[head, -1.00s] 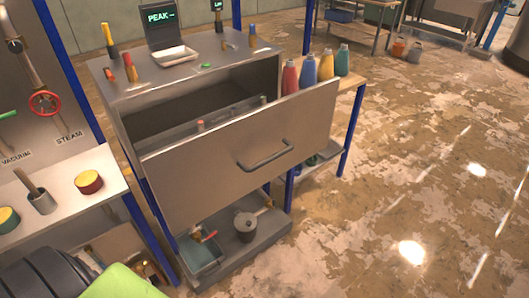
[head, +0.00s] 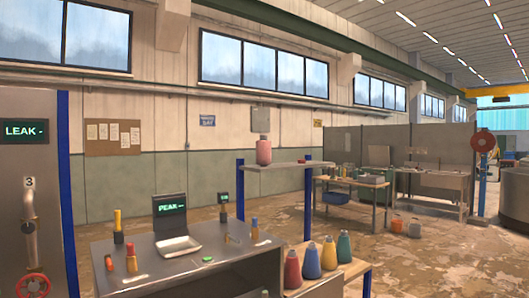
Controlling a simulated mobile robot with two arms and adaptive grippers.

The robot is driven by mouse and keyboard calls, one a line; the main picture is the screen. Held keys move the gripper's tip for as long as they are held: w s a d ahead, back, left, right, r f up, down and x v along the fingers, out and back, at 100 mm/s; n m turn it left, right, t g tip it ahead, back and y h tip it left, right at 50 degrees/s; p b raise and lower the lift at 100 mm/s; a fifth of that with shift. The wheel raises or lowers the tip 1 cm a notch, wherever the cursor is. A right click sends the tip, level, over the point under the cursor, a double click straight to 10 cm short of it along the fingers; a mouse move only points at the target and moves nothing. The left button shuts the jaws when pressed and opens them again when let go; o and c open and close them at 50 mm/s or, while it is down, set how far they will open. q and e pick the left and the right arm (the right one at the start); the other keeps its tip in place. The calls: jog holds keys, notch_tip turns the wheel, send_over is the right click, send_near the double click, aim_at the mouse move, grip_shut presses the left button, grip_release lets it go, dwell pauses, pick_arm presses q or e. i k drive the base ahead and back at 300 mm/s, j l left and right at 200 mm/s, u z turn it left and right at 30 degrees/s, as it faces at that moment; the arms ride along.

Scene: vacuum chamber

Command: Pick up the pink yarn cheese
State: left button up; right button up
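A pink, rounded package with a narrower top (head: 263,151) stands upright on a high shelf (head: 290,165) on blue posts, behind the grey cabinet. It is the only pink thing I see and looks like the pink yarn cheese, though it is too small to be sure. Neither of my grippers shows in the head view.
The grey cabinet (head: 130,262) stands in front, with a scale and display (head: 172,222) and small bottles on top. Open floor (head: 430,265) lies at right.

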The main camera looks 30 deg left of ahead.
aim_at(263, 147)
jog(key=i+l+z, duration=0.25)
jog(key=i, duration=0.25)
jog(key=i+l+z, duration=0.2)
jog(key=i, duration=0.7)
jog(key=i+l+z, duration=0.15)
jog(key=i, duration=0.75)
